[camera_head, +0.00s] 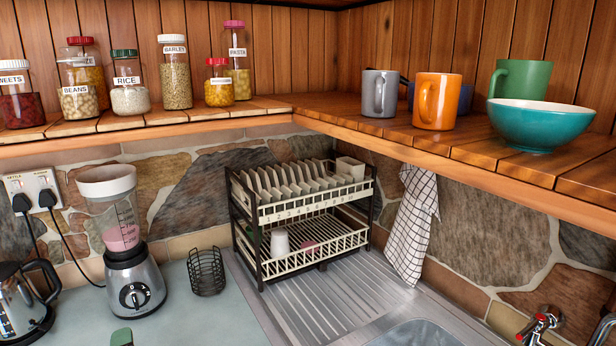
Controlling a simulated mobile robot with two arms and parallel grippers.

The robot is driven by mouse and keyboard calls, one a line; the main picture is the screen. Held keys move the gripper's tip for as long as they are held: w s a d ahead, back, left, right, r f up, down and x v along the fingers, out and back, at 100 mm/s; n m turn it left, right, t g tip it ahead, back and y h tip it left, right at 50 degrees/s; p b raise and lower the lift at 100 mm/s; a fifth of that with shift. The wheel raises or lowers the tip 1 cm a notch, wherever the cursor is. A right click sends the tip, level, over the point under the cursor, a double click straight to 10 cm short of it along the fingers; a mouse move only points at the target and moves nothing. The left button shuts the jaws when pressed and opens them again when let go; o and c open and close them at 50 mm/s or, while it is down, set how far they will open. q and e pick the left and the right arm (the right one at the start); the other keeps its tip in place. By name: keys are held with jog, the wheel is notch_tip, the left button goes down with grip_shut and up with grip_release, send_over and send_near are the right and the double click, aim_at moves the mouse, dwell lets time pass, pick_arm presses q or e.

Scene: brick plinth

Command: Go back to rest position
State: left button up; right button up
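Neither of my grippers shows in the head view, and no part of my arms can be made out. The task names no object. The view shows a kitchen corner with a two-tier dish rack (318,203) on a metal draining board (345,300). The upper tier has a row of upright slots or plates. A white cup (280,243) is in the lower tier.
A blender (134,281), a kettle (20,305) and a black wire holder (207,272) stand on the left counter. Mugs (437,100) and a teal bowl (538,125) sit on the right shelf, jars (175,80) on the left one. A red-topped tap (541,322) is at lower right.

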pick_arm(q)
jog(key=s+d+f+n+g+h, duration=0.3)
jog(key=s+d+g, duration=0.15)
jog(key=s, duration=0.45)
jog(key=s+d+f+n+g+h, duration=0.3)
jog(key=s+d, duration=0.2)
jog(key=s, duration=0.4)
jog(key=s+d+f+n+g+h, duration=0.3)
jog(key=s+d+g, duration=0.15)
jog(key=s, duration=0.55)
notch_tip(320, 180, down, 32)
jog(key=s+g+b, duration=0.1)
jog(key=b, duration=0.5)
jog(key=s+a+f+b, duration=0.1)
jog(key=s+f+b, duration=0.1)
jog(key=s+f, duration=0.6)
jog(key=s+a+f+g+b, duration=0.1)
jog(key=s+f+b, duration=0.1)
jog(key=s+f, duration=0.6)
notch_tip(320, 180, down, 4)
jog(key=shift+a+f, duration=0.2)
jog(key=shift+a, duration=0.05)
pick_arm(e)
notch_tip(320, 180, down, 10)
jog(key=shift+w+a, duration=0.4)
